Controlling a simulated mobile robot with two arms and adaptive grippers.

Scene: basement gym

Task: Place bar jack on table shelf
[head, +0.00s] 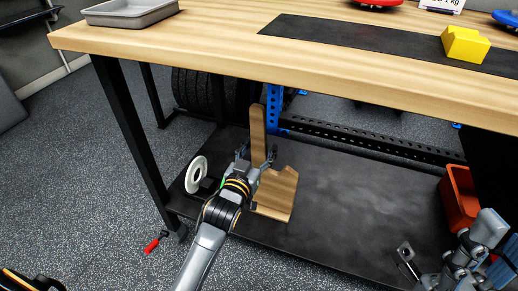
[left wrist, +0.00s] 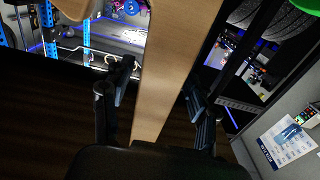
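The wooden bar jack (head: 276,192) has a tall upright board and a wide notched lower part. It is at the lower black table shelf (head: 345,210), left of its middle; I cannot tell whether its bottom rests there. My left gripper (head: 257,158) is at the upright board, one finger on each side. In the left wrist view the board (left wrist: 168,75) runs between the fingers, with a narrow gap visible at each, so the gripper looks open around it. My right gripper (head: 405,256) is at the lower right, by the shelf's front edge; its opening is unclear.
A white disc (head: 197,175) stands left of my left gripper. A red bin (head: 459,199) is at the shelf's right. The wooden tabletop (head: 210,45) overhangs the shelf, with a black leg (head: 132,135) at left. A red-handled item (head: 155,242) lies on the floor.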

